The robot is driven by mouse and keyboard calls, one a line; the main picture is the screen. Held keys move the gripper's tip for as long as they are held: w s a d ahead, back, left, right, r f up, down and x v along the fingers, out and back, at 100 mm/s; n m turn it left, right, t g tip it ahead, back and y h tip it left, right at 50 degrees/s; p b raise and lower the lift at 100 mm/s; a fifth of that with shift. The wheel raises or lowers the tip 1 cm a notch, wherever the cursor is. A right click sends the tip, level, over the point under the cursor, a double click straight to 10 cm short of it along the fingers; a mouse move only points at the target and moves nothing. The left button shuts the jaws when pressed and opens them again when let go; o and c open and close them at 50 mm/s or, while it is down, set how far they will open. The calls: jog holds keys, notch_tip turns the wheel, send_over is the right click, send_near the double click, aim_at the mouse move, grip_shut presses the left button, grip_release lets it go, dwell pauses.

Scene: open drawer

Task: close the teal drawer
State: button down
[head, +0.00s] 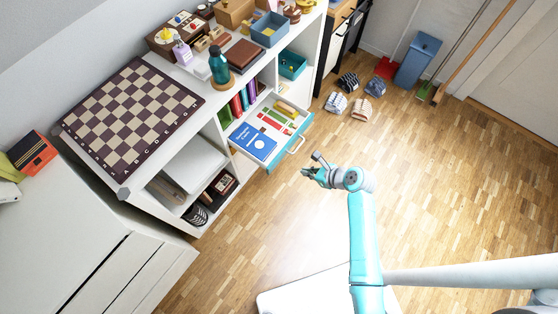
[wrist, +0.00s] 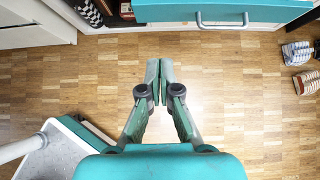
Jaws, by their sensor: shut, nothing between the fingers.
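The teal drawer (head: 279,160) stands pulled out from the white shelf unit in the head view. It holds a blue book (head: 252,141) and several small red, green and yellow items. Its front with a pale bar handle (head: 296,146) faces the open floor. In the wrist view the teal drawer front (wrist: 265,11) and its handle (wrist: 222,22) show at the top edge. My gripper (head: 306,172) is shut and empty, out over the floor in front of the drawer and apart from it. In the wrist view my gripper (wrist: 158,64) points towards the drawer front, fingertips together.
A chessboard (head: 133,116), a teal bottle (head: 219,66) and boxes stand on the shelf unit's top. Several shoes (head: 348,82) lie on the floor beyond the drawer, near a blue bin (head: 418,60). The wooden floor between my gripper and the drawer is clear.

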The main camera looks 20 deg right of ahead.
aim_at(276, 162)
jog(key=shift+w+a+r+x, duration=0.2)
jog(key=shift+w+r+x, duration=0.15)
jog(key=shift+x, duration=1.8)
jog(key=shift+w+a+r+x, duration=0.25)
jog(key=shift+r+x, duration=0.1)
jog(key=shift+x, duration=1.75)
jog(key=shift+w+a+r+x, duration=0.15)
jog(key=shift+w+r+x, duration=0.2)
jog(key=shift+x, duration=1.8)
